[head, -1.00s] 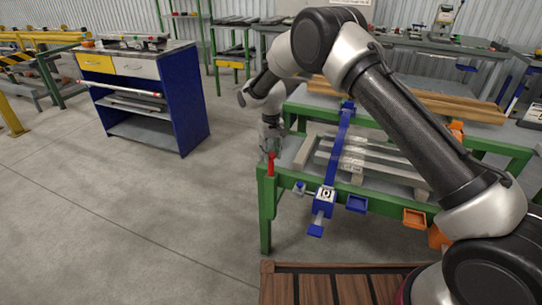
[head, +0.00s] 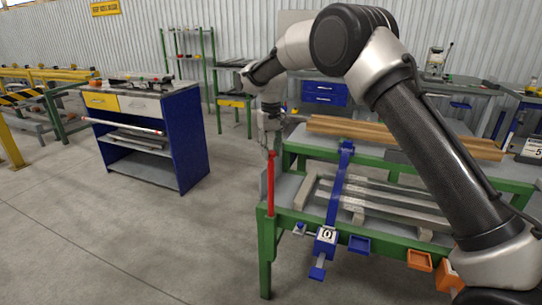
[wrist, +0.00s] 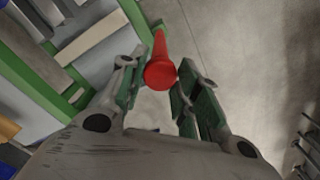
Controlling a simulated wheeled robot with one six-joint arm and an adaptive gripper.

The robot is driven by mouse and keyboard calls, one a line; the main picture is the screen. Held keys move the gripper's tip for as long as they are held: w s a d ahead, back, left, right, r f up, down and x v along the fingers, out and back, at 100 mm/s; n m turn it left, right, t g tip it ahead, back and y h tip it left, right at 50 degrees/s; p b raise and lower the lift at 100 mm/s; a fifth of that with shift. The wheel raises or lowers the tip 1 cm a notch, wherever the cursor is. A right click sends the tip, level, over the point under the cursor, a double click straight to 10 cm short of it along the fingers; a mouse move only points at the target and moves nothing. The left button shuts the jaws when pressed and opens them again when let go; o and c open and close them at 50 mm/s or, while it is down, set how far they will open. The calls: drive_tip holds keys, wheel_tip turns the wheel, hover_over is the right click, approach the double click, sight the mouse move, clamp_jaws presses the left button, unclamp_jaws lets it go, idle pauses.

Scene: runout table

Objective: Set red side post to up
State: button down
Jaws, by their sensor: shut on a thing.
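The red side post (head: 270,185) stands upright at the near left corner of the green-framed runout table (head: 400,235) in the head view. A long red length shows above the corner leg. In the wrist view the post's round red top (wrist: 160,74) sits between the green-padded fingers. My gripper (head: 271,149) is at the top of the post, shut on it. In the wrist view my gripper (wrist: 163,80) has one finger on each side of the post. The exact contact is partly hidden.
A blue clamp bar (head: 338,190) crosses the table, with grey metal bars (head: 395,203) lying under it. Wooden boards (head: 400,135) lie at the back. Blue (head: 359,244) and orange (head: 419,260) trays hang at the front. A blue cabinet (head: 185,140) stands left across open floor.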

drive_tip(key=c, duration=1)
unclamp_jaws()
drive_tip(key=shift+c, duration=0.2)
wheel_tip(320, 180, up, 12)
